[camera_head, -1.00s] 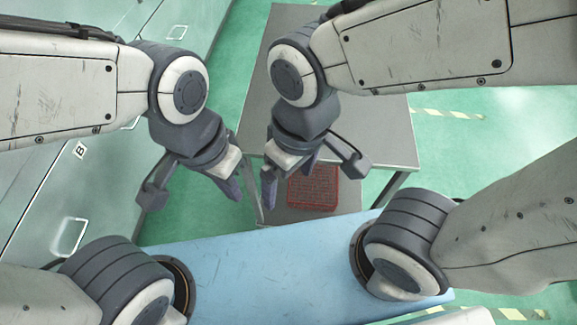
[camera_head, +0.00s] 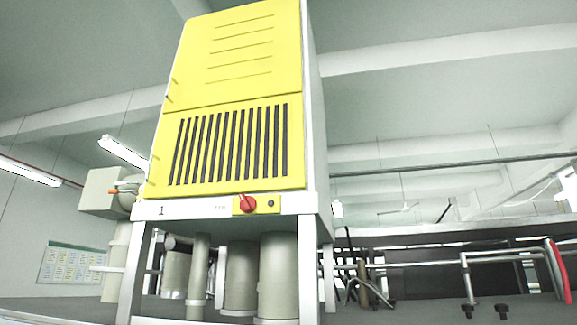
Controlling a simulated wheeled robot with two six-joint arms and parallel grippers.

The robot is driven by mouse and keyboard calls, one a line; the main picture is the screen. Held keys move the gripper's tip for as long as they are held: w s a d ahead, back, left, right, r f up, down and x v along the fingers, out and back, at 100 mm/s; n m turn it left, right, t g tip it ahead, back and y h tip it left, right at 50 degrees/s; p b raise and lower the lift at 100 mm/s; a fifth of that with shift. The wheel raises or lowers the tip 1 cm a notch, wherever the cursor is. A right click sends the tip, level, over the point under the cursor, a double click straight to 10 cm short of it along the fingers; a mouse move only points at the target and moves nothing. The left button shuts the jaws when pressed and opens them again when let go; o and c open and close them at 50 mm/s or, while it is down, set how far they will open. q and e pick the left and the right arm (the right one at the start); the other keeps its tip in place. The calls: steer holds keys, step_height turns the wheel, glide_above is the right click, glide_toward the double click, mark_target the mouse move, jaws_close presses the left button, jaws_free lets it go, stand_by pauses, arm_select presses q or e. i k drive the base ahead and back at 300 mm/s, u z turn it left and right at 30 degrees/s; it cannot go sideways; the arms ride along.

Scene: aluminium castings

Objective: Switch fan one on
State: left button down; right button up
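Fan one is a tall yellow-fronted cabinet (camera_head: 235,60) on a pale frame, left of centre in the head view. A number 1 (camera_head: 161,210) is marked on its lower front strip. On that strip sits a small yellow switch plate with a red rotary knob (camera_head: 246,205) and a small dark button (camera_head: 271,203) to its right. The knob's handle seems to tilt slightly left of upright; its setting cannot be read. Neither of my grippers is in view, and nothing of mine is seen touching the cabinet.
Below the cabinet stand several grey cylinders (camera_head: 278,275) between the frame legs. Railings and pipes (camera_head: 465,275) run at the right, with a red hose (camera_head: 556,270). A notice board (camera_head: 75,264) hangs at left.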

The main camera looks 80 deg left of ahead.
mark_target(248, 204)
steer(key=u, duration=3.35)
steer(key=k, duration=0.55)
steer(key=z, duration=0.55)
